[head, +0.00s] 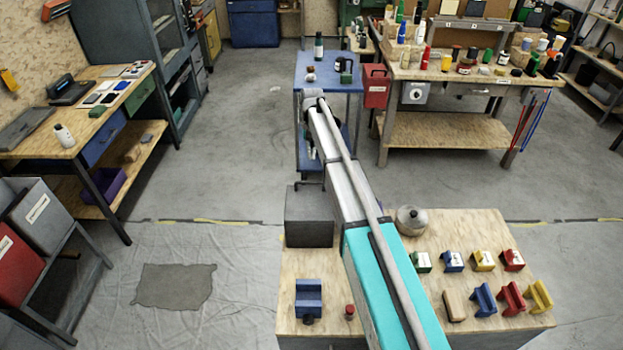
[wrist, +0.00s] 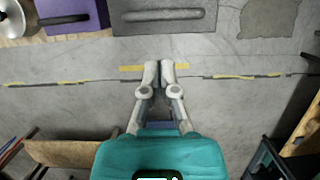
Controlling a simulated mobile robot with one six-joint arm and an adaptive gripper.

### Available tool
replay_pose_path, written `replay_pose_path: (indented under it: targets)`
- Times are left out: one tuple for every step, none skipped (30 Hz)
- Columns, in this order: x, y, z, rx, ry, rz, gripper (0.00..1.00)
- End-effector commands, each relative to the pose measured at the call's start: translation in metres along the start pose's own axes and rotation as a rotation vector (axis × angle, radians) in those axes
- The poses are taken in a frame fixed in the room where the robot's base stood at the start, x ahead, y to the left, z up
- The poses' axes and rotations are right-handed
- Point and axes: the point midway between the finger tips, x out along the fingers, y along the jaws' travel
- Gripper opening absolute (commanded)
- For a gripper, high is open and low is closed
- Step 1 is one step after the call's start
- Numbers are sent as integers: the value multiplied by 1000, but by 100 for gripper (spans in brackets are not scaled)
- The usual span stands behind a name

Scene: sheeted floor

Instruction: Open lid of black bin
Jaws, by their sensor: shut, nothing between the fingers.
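The black bin, a dark grey-black box (head: 309,222), stands at the far edge of the wooden table, just left of my arm. Its flat top appears closed. In the wrist view the bin (wrist: 182,27) is at the top centre, with a long bar handle (wrist: 160,14) across it. My gripper (wrist: 160,66) is shut and empty, its fingertips together over the floor, a little below the bin in that view and apart from it. In the head view I cannot make out my gripper.
Several coloured blocks sit at the table's right side. A blue cart (head: 338,73) stands ahead. Open floor (head: 235,165) lies left of my arm.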

Motion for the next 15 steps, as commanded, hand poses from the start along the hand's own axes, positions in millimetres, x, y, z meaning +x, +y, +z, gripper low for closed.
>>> replay_pose_path:
  targets:
    - [0, 0, 0, 0, 0, 0, 0]
    - [1, 0, 0, 0, 0, 0, 0]
    - [1, 0, 0, 0, 0, 0, 0]
    - [2, 0, 0, 0, 0, 0, 0]
    - [3, 0, 0, 0, 0, 0, 0]
    - [4, 0, 0, 0, 0, 0, 0]
    - [5, 0, 0, 0, 0, 0, 0]
    - [6, 0, 0, 0, 0, 0, 0]
    - [8, 0, 0, 0, 0, 0, 0]
    - [10, 0, 0, 0, 0, 0, 0]
    - [12, 0, 0, 0, 0, 0, 0]
    - [14, 0, 0, 0, 0, 0, 0]
    - [16, 0, 0, 0, 0, 0, 0]
    - [18, 0, 0, 0, 0, 0, 0]
    - [22, 0, 0, 0, 1, 0, 0]
